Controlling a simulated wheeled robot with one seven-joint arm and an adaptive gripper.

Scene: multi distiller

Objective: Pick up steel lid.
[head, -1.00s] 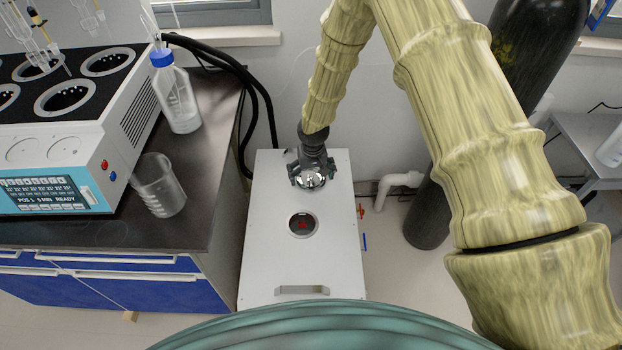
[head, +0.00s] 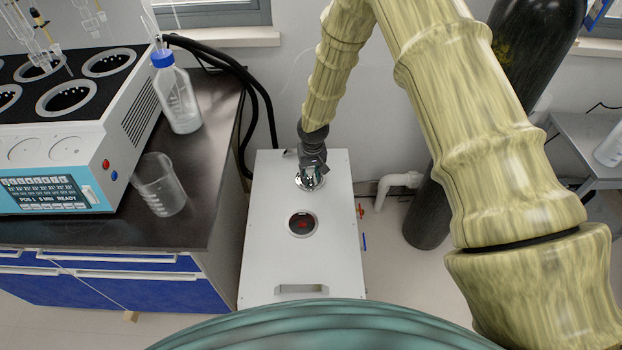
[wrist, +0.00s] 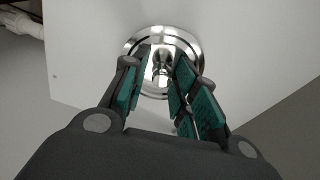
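The steel lid (head: 304,185) is a shiny round disc on top of the white box, behind its round red-lit window. In the wrist view the lid (wrist: 188,38) shows as a polished ring with a small knob (wrist: 161,73) at its centre. My gripper (head: 311,170) is directly over the lid. In the wrist view my gripper (wrist: 163,75) has its teal-padded fingers drawn in on both sides of the knob, apparently touching it. The lid appears still seated on the box. My gripper hides part of the lid in the head view.
The white box (head: 265,235) has a front handle (head: 301,290). A dark bench (head: 205,190) with a beaker (head: 159,185) and a blue-capped bottle (head: 177,95) stands left. A dark cylinder (head: 430,215) and white pipe (head: 396,182) are to the right.

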